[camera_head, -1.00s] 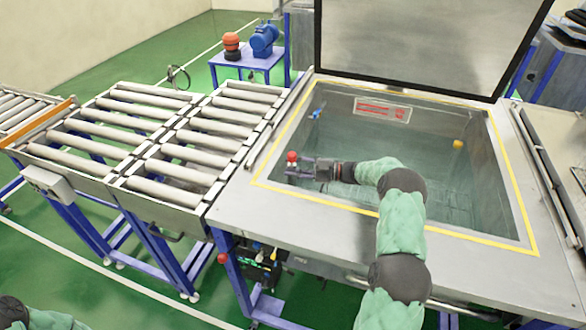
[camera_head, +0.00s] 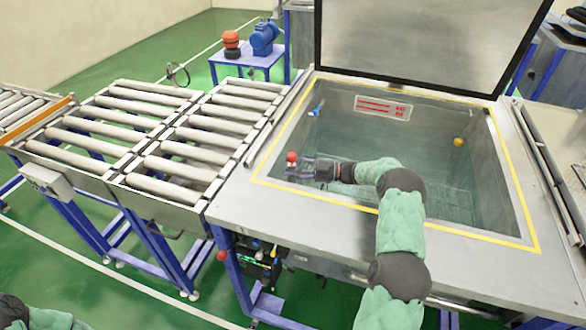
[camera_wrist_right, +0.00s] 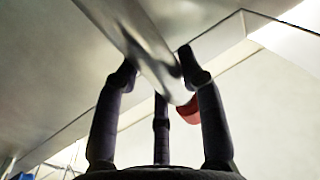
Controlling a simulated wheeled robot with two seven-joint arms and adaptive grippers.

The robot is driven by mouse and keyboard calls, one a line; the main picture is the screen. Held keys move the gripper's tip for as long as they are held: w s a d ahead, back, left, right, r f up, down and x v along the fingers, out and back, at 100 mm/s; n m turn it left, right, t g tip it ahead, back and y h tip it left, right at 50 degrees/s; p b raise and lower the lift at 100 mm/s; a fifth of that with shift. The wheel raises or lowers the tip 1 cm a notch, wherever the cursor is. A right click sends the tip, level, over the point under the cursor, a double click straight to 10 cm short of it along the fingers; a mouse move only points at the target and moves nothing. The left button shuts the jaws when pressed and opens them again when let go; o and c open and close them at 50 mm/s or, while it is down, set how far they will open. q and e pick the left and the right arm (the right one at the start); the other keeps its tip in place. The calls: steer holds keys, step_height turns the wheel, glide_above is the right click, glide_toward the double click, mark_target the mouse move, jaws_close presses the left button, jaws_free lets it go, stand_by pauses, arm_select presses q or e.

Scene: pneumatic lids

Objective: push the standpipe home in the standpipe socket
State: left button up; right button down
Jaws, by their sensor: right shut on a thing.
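The standpipe shows in the right wrist view as a smooth metal tube (camera_wrist_right: 145,45) with a red end (camera_wrist_right: 190,98). In the head view its red top (camera_head: 292,157) stands out at the left side of the open tank. My right gripper (camera_head: 298,169) reaches in sideways from the right, just below the red top. In the wrist view its dark fingers (camera_wrist_right: 158,72) close around the tube. The standpipe socket is not visible; the lower end of the pipe is hidden. My left gripper is outside the view; only part of my left arm shows at the bottom left.
The tank rim (camera_head: 345,235) with its yellow line surrounds the gripper. The tank's lid (camera_head: 415,40) stands raised at the back. A blue fitting (camera_head: 315,112) and a yellow-orange ball (camera_head: 458,142) are inside the tank. A roller conveyor (camera_head: 165,150) stands on the left.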

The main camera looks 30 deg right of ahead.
steer(key=shift+f+b, duration=0.9)
steer(key=shift+f, duration=0.6)
steer(key=c, duration=0.7)
jaws_free()
steer(key=shift+f, duration=0.1)
steer(key=v, duration=1.2)
